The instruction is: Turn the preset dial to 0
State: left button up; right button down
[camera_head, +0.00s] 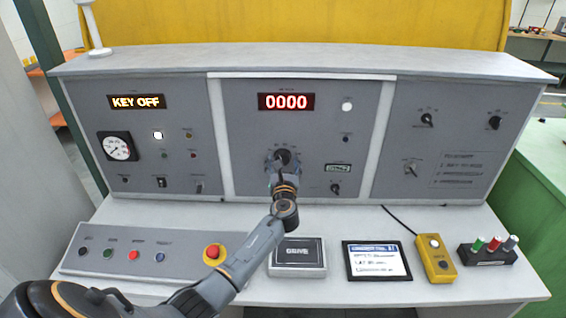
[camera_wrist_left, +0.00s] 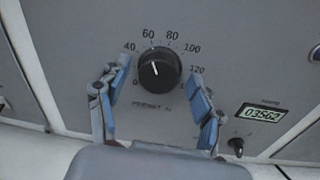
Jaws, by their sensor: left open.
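The preset dial (camera_wrist_left: 160,68) is a round black knob on the grey middle panel, with a scale around it and "PRESET" printed below. Its white pointer mark points up and slightly left, near the 60. In the head view the dial (camera_head: 283,156) shows just above my gripper. My left gripper (camera_wrist_left: 160,80) is open, with one blue-padded finger on each side of the dial's lower half. Gaps show between the fingers and the knob. In the head view the left gripper (camera_head: 277,164) partly covers the dial's scale. My right gripper is not in view.
A red "0000" display (camera_head: 286,102) sits above the dial. A small counter (camera_wrist_left: 264,113) and a small knob (camera_wrist_left: 236,146) are at its lower right. Below, the desk holds a red stop button (camera_head: 214,253), a tablet (camera_head: 377,261) and a yellow box (camera_head: 435,258).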

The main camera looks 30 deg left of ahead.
pick_arm(q)
jog(key=shift+c, duration=0.4)
jog(key=c, duration=1.1)
jog(key=shift+n, duration=0.4)
jog(key=shift+s+a+f+n+h+b, duration=0.25)
jog(key=shift+n+b, duration=1.65)
jog(key=shift+n, duration=3.1)
jog(key=shift+w+r+n+h+b, duration=0.15)
jog(key=shift+n+h+b, duration=0.3)
jog(key=shift+n+b, duration=3)
jog(key=n+p, duration=0.3)
